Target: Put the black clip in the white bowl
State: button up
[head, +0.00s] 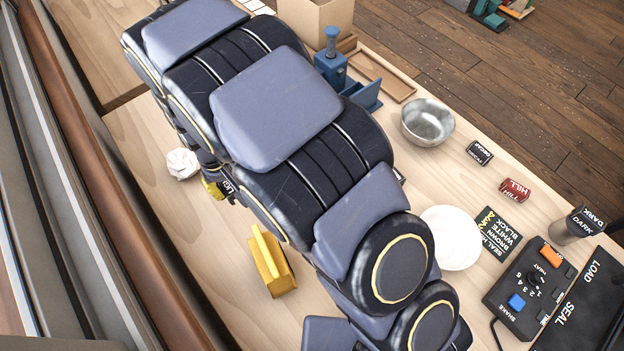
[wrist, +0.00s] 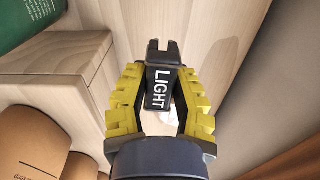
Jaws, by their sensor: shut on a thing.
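My gripper (wrist: 160,97) has yellow fingers and is shut on a black clip (wrist: 159,75) marked LIGHT. In the head view my gripper (head: 214,189) is at the left, partly behind my arm, and the black clip (head: 228,187) shows beside it with part of its label. The clip is held away from the bowl. A white round dish (head: 455,240), which looks like the white bowl, sits right of my arm; its left edge is hidden by the arm. Another small black labelled piece (head: 480,152) lies farther back on the right.
A metal bowl (head: 428,124), a red HILL piece (head: 515,190), a black colour card (head: 497,234), a sealer (head: 530,288) and a DARK canister (head: 577,226) stand around the white dish. A yellow block (head: 272,262) and crumpled paper (head: 182,163) lie left of my arm.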

jog(key=r, duration=0.5)
jog(key=shift+w+d+r, duration=0.1)
jog(key=shift+w+d, duration=0.2)
jog(key=w+d+m, duration=0.1)
jog(key=w+d, duration=0.1)
jog(key=d, duration=0.2)
jog(key=w+d+m, duration=0.1)
jog(key=d+m, duration=0.1)
jog(key=d, duration=0.3)
jog(key=w+d+m, duration=0.2)
jog(key=d, duration=0.3)
jog(key=shift+w+d, duration=0.15)
jog(key=shift+w, duration=0.15)
jog(key=d+m, duration=0.4)
jog(key=d, duration=0.7)
jog(key=m, duration=0.8)
send_over(439, 244)
jog(key=shift+f, duration=7.1)
